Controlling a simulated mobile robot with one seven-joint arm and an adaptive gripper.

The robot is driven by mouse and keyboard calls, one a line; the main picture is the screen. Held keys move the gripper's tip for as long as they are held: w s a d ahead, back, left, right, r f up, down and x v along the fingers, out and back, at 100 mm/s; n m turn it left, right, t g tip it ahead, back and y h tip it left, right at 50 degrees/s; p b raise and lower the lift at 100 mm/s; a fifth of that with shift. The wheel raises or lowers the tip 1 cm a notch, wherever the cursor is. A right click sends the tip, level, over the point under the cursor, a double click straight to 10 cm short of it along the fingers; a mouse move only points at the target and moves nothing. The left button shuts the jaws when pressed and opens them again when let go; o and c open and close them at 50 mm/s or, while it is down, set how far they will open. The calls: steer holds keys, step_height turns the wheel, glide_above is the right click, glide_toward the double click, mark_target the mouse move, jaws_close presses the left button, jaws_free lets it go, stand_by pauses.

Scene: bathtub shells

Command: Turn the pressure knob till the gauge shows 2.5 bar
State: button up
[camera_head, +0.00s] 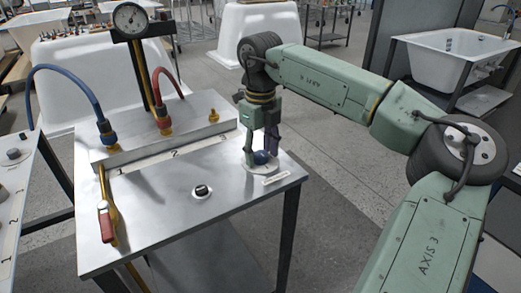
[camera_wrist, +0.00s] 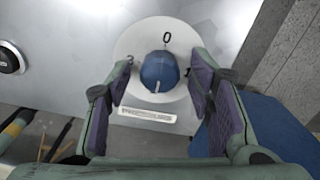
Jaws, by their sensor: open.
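The blue pressure knob (camera_head: 262,157) sits on a round pale dial plate near the right edge of the metal bench. In the wrist view the knob (camera_wrist: 160,72) lies between my two fingers, with its white mark pointing toward the label plate below and a 0 on the dial above. My gripper (camera_head: 261,160) points down over the knob. In the wrist view its purple-padded fingers (camera_wrist: 165,95) stand apart on either side, with gaps to the knob. The round gauge (camera_head: 130,19) stands on a post at the back; its reading is too small to tell.
The metal bench (camera_head: 150,235) carries a small black knob (camera_head: 201,191), a red-handled valve (camera_head: 106,222) at front left, and blue (camera_head: 66,69) and red (camera_head: 168,75) hoses at the back. White bathtubs stand behind. The bench top left of my gripper is mostly clear.

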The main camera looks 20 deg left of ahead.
mark_target(261, 153)
step_height(261, 153, up, 12)
stand_by(0.7)
stand_by(0.4)
